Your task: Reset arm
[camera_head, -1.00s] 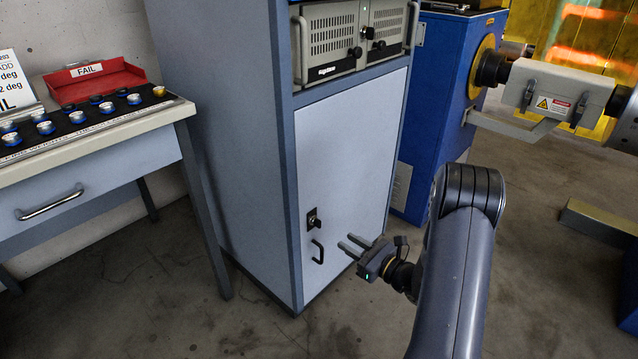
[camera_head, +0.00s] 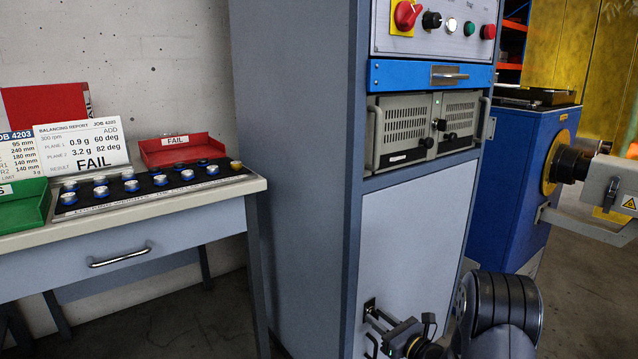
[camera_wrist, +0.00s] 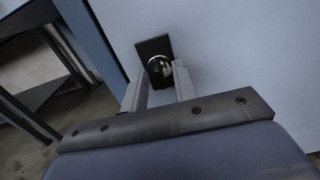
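My gripper (camera_head: 372,318) is low in front of the grey cabinet's lower door (camera_head: 415,250) in the head view. My arm's dark rounded joint shows at the bottom right of the head view.
A bench (camera_head: 150,216) on the left holds a row of small weights (camera_head: 130,186), a red FAIL tray (camera_head: 185,150), a green tray (camera_head: 22,205) and a report card (camera_head: 88,146). A blue machine (camera_head: 500,190) stands right of the cabinet. Floor shows between bench and cabinet.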

